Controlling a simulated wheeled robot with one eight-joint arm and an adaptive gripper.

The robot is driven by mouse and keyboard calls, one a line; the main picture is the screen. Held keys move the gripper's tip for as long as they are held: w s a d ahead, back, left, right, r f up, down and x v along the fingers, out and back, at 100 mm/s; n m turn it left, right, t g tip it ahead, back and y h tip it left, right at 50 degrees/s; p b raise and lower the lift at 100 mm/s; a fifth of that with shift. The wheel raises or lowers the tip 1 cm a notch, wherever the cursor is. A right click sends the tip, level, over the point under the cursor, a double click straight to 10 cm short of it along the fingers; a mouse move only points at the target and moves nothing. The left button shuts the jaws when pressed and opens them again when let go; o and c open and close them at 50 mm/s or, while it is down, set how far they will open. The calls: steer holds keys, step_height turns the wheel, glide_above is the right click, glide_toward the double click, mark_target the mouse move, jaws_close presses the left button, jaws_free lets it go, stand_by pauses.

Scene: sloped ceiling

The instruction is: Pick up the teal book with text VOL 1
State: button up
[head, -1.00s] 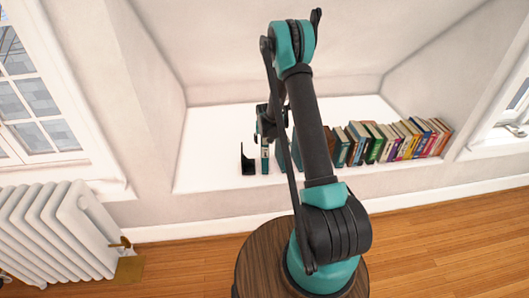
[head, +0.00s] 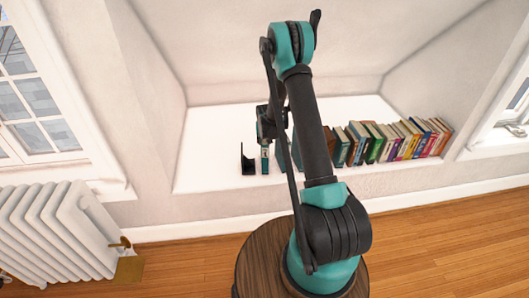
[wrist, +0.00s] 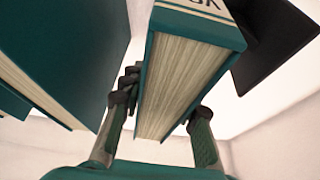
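A teal book (wrist: 200,22) with cream pages stands in the middle of the wrist view, between the two fingers of my gripper (wrist: 160,112). Part of a pale label with dark lettering shows at the top edge, cut off, so I cannot read it fully. The fingers lie close along both sides of the book; I cannot tell whether both press on it. In the head view my gripper (head: 265,136) is over the narrow book (head: 265,162) on the white ledge, partly hidden by my arm.
A dark bookend (head: 247,164) stands just left of the book; it also shows in the wrist view (wrist: 270,45). Another teal book (wrist: 60,50) is on the other side. A row of books (head: 395,142) fills the right of the ledge (head: 205,150). The ledge's left part is clear.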

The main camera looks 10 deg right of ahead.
jaws_close()
steer(key=shift+r, duration=0.1)
